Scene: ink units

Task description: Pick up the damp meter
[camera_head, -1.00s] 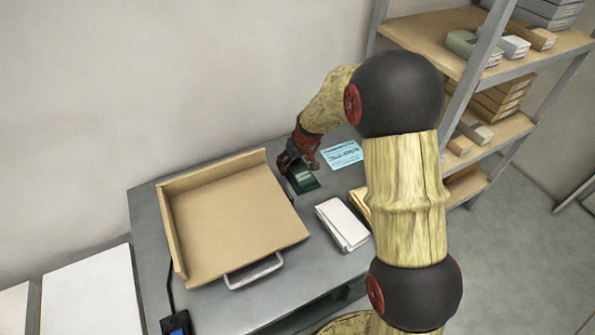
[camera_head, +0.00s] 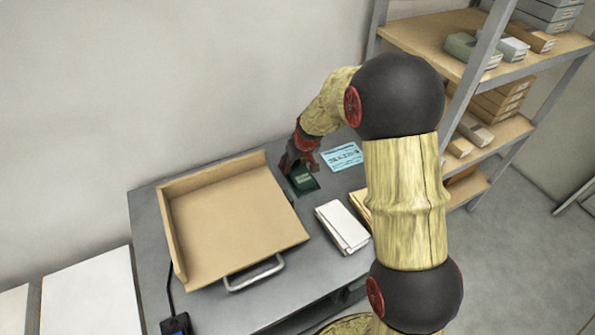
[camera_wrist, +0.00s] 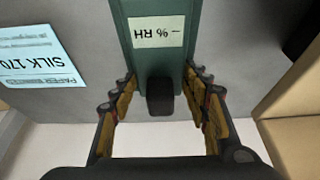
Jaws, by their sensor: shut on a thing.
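The damp meter is a dark green block with a pale label reading "% RH". It shows in the wrist view (camera_wrist: 158,52) at top centre, with a dark stub at its near end, and in the head view (camera_head: 304,181) just right of the cardboard tray. My gripper (camera_wrist: 160,84) is shut on the damp meter, a finger on each side of its near end. In the head view my gripper (camera_head: 293,167) is at the meter's far left end. The meter's far end is cut off in the wrist view. I cannot tell whether it clears the table.
The grey table (camera_head: 210,318) holds an open cardboard tray (camera_head: 225,225) with a metal handle, a light blue paper label (camera_head: 342,156) and a white packet (camera_head: 342,227). A corded device (camera_head: 175,325) is at front left. Shelves (camera_head: 495,135) stand at right.

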